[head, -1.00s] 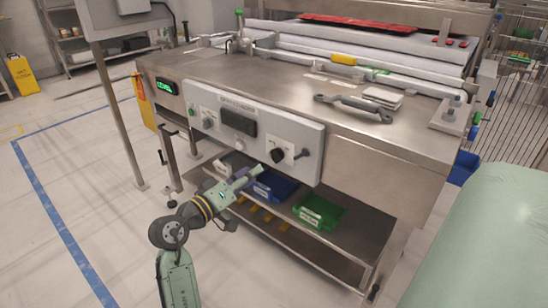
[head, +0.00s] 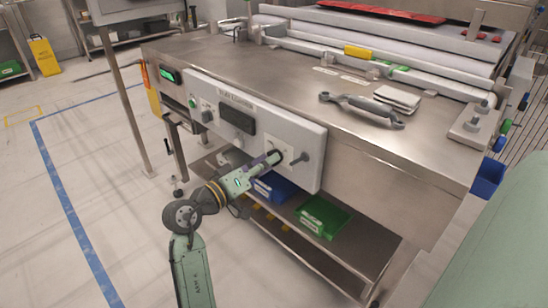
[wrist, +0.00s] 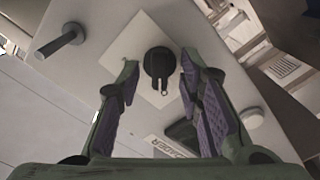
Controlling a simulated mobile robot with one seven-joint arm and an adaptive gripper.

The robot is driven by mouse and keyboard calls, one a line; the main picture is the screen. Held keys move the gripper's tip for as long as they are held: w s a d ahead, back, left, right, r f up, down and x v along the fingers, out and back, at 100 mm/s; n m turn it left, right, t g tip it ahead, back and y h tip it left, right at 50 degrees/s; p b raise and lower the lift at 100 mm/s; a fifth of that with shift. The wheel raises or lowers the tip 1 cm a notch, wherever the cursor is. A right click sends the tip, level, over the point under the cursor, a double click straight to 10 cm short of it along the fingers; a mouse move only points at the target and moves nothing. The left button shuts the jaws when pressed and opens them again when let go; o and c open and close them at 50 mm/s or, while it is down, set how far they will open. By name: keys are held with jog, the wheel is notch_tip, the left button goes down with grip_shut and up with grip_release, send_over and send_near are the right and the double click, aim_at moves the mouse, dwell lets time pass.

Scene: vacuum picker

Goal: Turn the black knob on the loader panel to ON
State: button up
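The black knob (wrist: 159,64) sits on a pale square plate (wrist: 126,48) on the loader panel, with a light mark at its lower end in the wrist view. No ON or OFF lettering is readable. My gripper (wrist: 158,76) is open, one purple-padded finger on each side of the knob, with gaps visible; I cannot tell how deep the tips reach. In the head view my gripper (head: 272,158) is at the right part of the light grey loader panel (head: 307,142), largely covering the knob.
A dark peg-like handle (wrist: 59,41) sticks out beside the knob plate. A round pale button (wrist: 251,117) is on the panel's other side. Below the panel, a shelf holds a blue bin (head: 273,187) and a green bin (head: 325,217). A grey-handled tool (head: 362,106) lies on the steel top.

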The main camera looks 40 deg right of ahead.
jog(key=shift+d, duration=0.3)
grip_shut()
dwell(0.3)
